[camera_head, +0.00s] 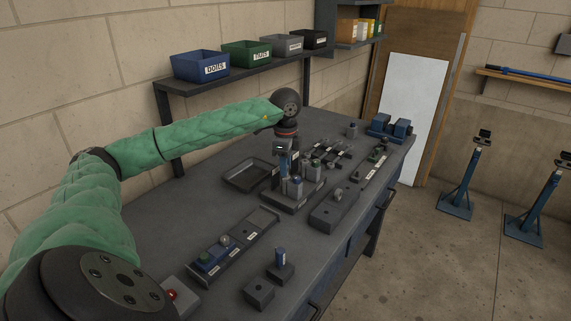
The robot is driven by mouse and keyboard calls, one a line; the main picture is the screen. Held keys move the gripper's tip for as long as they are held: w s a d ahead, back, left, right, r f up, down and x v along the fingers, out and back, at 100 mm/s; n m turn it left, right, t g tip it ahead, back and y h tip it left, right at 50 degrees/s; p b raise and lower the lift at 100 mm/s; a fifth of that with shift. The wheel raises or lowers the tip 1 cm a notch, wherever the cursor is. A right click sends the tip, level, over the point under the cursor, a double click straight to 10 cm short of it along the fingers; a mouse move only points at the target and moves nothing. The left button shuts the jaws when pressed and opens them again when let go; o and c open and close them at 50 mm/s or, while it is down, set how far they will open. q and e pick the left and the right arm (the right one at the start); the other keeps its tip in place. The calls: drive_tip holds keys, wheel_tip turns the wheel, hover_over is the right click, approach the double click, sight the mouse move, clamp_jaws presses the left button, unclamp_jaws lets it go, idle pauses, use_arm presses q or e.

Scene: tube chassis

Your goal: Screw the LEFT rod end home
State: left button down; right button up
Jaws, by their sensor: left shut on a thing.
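My left gripper (284,170) points straight down over the dark fixture plate (284,205) in the middle of the bench. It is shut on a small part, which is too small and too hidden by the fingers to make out. I cannot tell which piece is the left rod end, or whether the gripped part touches a thread. A rounded silver piece (338,194) sits on a dark block (332,212) to the right. My right gripper is not in view.
A labelled tray (262,219) with small parts, an empty dark tray (247,174), and a block with a blue cylinder (281,257) stand on the bench. A red button box (178,296) is at the front left. Labelled bins (203,66) line the shelf behind.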

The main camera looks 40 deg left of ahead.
use_arm(q)
drive_tip(key=shift+n, duration=0.8)
drive_tip(key=shift+r+n, duration=0.1)
drive_tip(key=shift+n, duration=0.5)
drive_tip(key=c, duration=1.6)
unclamp_jaws()
drive_tip(key=shift+n, duration=0.4)
drive_tip(key=o, duration=0.5)
drive_tip(key=shift+r+b, duration=0.6)
drive_tip(key=shift+r, duration=3.2)
